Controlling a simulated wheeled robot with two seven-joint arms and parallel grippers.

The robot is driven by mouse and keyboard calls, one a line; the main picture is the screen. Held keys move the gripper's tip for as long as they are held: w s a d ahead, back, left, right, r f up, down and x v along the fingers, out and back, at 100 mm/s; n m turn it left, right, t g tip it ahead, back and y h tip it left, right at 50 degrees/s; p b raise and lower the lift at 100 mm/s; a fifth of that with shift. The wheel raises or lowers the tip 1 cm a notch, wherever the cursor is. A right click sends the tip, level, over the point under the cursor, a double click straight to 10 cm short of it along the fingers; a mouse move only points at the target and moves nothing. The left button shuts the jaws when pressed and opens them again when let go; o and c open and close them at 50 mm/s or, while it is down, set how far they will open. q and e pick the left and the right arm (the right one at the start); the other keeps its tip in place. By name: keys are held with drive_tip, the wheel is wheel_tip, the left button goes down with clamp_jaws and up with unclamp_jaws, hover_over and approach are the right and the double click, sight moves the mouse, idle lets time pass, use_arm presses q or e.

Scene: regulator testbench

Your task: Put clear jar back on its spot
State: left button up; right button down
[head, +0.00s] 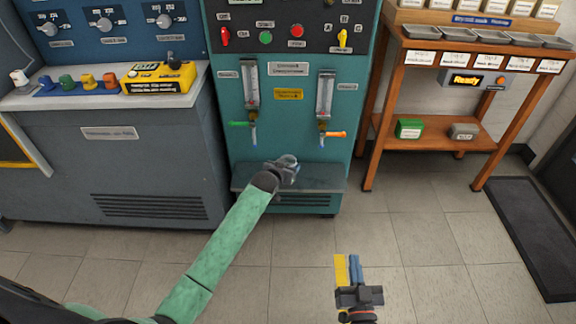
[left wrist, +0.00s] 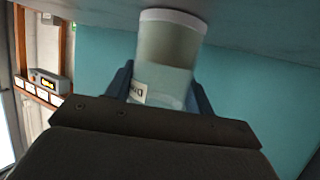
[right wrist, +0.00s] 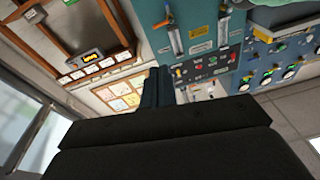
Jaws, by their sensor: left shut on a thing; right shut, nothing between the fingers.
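The clear jar (left wrist: 168,55) shows in the left wrist view between the two dark blue fingers of my left gripper (left wrist: 160,85). It has a pale whitish end, a cloudy see-through wall and a white label that I can only partly read. That whitish end is against or very close to a grey-teal surface; I cannot tell whether they touch. In the head view my left gripper (head: 288,164) is over the ledge (head: 318,180) of the teal test bench, and the jar is mostly hidden there. My right gripper (head: 348,262) is shut and empty above the floor.
The teal bench carries two flow tubes (head: 252,88), (head: 325,95) with a green lever (head: 239,124) and an orange lever (head: 336,134) above the ledge. A wooden stand (head: 385,100) with a Ready display (head: 468,81) is at right. The tiled floor in front is clear.

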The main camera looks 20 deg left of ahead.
use_arm(q)
drive_tip(key=o, duration=1.2)
drive_tip(key=shift+c, duration=0.2)
drive_tip(key=p+v, duration=0.1)
drive_tip(key=v, duration=0.6)
drive_tip(key=shift+s, duration=0.35)
use_arm(e)
drive_tip(key=s+f+g, duration=0.1)
drive_tip(key=f+g, duration=0.1)
drive_tip(key=f, duration=0.5)
drive_tip(key=s+f+g+h, duration=0.1)
drive_tip(key=s+f+g, duration=0.1)
drive_tip(key=f, duration=0.4)
drive_tip(key=shift+s+f+g, duration=0.3)
drive_tip(key=shift+f+g, duration=0.05)
drive_tip(key=shift+g, duration=0.05)
